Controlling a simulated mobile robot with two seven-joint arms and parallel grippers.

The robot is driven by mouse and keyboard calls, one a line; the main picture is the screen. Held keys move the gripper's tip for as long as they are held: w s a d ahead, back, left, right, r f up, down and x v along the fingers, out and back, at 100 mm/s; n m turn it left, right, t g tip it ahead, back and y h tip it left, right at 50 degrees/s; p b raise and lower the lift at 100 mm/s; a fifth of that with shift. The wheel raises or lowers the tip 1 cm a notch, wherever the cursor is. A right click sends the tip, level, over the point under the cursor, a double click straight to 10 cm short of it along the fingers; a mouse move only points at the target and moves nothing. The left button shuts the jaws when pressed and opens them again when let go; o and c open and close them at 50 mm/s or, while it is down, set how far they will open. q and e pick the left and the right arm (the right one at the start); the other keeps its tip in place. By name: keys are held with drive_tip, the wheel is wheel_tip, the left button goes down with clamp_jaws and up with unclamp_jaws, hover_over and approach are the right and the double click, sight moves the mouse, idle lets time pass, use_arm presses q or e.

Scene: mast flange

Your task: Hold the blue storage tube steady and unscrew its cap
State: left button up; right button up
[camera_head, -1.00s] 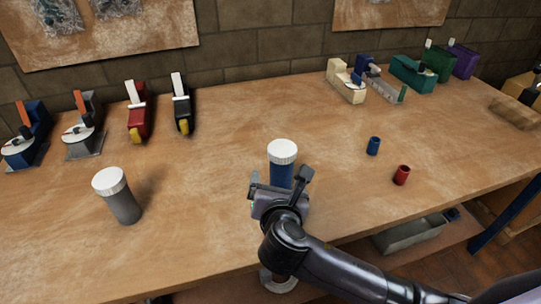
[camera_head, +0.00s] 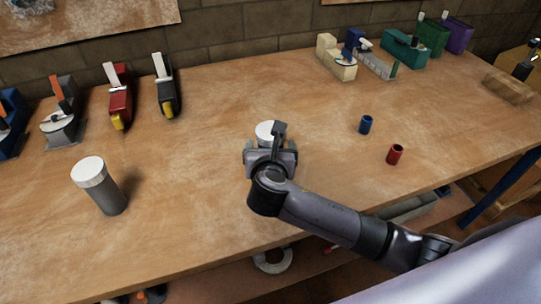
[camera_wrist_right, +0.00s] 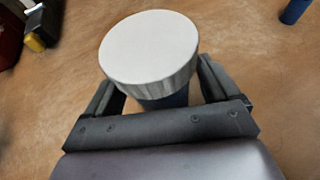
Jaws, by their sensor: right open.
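The blue storage tube stands upright near the front middle of the table. Its white cap (camera_head: 265,131) shows above my right gripper (camera_head: 268,148) in the head view, which hides the blue body. In the right wrist view the white ribbed cap (camera_wrist_right: 150,48) is large, with a sliver of blue body (camera_wrist_right: 165,101) below it. My right gripper is open, one finger on each side of the tube below the cap; contact cannot be told. The cap sits on the tube. My left gripper is not in view.
A grey tube with a white cap (camera_head: 110,194) stands to the left. A small blue cylinder (camera_head: 366,124) and a red one (camera_head: 395,154) are to the right. The table between is clear.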

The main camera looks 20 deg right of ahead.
drive_tip(key=c, duration=1.2)
drive_tip(key=shift+w, duration=0.1)
wheel_tip(320, 180, up, 20)
drive_tip(key=p, duration=0.2)
